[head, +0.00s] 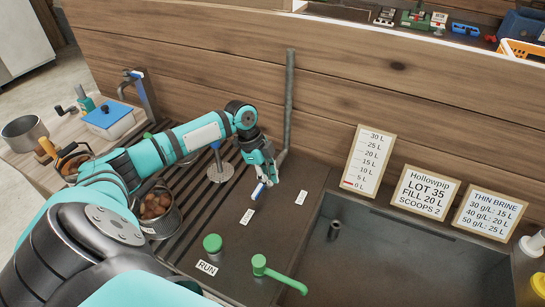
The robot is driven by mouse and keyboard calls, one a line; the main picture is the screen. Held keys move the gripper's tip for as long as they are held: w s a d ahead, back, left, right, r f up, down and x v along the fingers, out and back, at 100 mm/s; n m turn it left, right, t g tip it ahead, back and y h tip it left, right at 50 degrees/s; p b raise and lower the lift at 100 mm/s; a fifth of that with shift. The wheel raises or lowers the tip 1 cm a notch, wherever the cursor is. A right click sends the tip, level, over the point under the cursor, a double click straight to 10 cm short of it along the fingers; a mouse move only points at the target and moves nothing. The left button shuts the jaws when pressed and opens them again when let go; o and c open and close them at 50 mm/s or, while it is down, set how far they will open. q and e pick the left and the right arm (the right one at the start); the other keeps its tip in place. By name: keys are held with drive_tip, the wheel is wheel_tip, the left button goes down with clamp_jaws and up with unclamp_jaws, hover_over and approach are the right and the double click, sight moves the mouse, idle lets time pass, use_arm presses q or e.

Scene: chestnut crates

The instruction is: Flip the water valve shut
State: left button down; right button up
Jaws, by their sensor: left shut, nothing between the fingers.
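My left gripper (269,181) is shut and points down at the dark counter, below the grey standpipe (290,95). My gripper and wrist hide what lies behind, so the valve body and the lever's exact angle are unclear. My right gripper is not in view.
A green lever (280,274) and a green knob (212,243) by a RUN label stand nearer. A sunken basin (400,260) lies right, with a level board (368,160) and two signs behind. A pot of chestnuts (160,222) stands left. A wooden wall closes the back.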

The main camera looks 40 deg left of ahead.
use_arm(q)
drive_tip(key=v, duration=0.2)
drive_tip(key=shift+a+r, duration=0.1)
drive_tip(key=shift+r, duration=0.25)
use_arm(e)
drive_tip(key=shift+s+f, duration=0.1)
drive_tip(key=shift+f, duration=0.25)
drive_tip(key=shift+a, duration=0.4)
